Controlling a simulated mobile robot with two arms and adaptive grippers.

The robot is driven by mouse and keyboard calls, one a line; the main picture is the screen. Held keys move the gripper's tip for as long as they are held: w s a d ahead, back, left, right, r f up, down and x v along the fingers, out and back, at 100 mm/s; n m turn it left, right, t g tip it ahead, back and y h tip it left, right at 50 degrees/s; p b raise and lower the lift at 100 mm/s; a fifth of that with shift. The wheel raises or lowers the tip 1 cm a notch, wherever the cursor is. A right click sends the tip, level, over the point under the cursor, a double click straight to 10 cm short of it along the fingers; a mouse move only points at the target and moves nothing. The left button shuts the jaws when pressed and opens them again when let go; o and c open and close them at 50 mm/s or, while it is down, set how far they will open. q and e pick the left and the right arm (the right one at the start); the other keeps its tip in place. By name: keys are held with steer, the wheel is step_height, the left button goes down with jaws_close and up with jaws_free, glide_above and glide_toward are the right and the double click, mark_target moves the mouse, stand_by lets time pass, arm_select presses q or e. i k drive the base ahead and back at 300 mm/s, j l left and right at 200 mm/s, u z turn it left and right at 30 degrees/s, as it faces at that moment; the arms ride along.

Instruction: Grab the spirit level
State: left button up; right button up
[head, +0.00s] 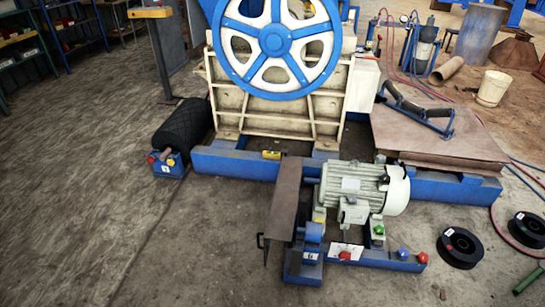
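A small yellow block (271,154), which looks like the spirit level, lies on the long blue base beam (235,163) in front of the cream crusher body. It is small in the head view, so its details cannot be made out. Nothing covers it from above. Neither my left nor my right gripper is in view.
The crusher's blue flywheel (277,48) stands behind the beam. A grey-green motor (362,188) and a brown sheet guard (284,205) stand in front. Black pulleys (460,247) lie at right. A post with a yellow top (150,12) stands at left. The left floor is mostly clear.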

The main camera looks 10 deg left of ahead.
mark_target(267, 154)
steer(key=i+j+u, duration=0.65)
steer(key=j+u, duration=0.15)
steer(key=i+j+u, duration=0.45)
steer(key=i+u, duration=0.4)
steer(key=i+z, duration=0.35)
steer(key=i, duration=0.2)
steer(key=i+j+z, duration=0.3)
steer(key=i, duration=0.2)
